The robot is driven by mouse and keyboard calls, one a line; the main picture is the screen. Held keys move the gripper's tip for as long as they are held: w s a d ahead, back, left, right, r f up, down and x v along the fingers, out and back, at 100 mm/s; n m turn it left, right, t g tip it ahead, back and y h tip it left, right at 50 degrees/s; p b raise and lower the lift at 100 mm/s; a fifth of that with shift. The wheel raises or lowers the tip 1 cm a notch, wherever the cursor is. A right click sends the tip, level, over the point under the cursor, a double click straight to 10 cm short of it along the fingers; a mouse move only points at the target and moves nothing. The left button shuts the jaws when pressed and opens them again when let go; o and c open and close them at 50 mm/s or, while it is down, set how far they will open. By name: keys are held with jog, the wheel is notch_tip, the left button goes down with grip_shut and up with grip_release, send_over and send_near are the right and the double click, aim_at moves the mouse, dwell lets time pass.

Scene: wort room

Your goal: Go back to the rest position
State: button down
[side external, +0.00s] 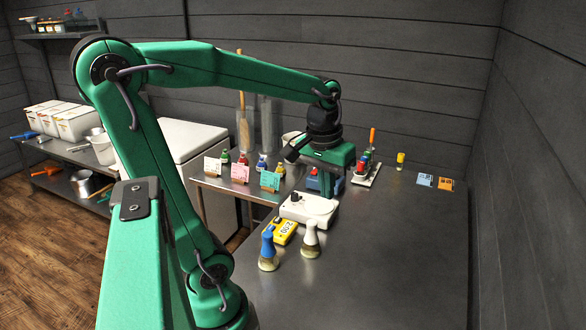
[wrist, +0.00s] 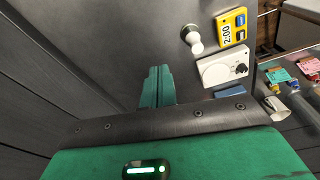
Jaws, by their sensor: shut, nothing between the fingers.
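My gripper (side external: 327,184) is at the end of the green arm, pointing down over the middle of the steel table (side external: 380,260). In the wrist view its two green fingers (wrist: 157,87) are together with nothing between them. It is behind the white stirrer-like unit (side external: 308,209), beside a blue block (side external: 313,181) that it partly hides. In the wrist view the white unit (wrist: 224,69) is to the right of the fingers, apart from them. I cannot tell the exact height of the fingertips above the table.
A small rack (side external: 368,176) and a yellow-capped bottle (side external: 400,161) are right of my gripper. Card stands (side external: 240,173) are left. The table's front right is clear; a wall (side external: 530,180) bounds it.

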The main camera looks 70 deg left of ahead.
jog(key=s+d+r+m+t, duration=0.1)
jog(key=s+d+m+t, duration=0.3)
jog(key=d+m, duration=0.2)
jog(key=shift+s+d, duration=0.2)
jog(key=shift+d, duration=1)
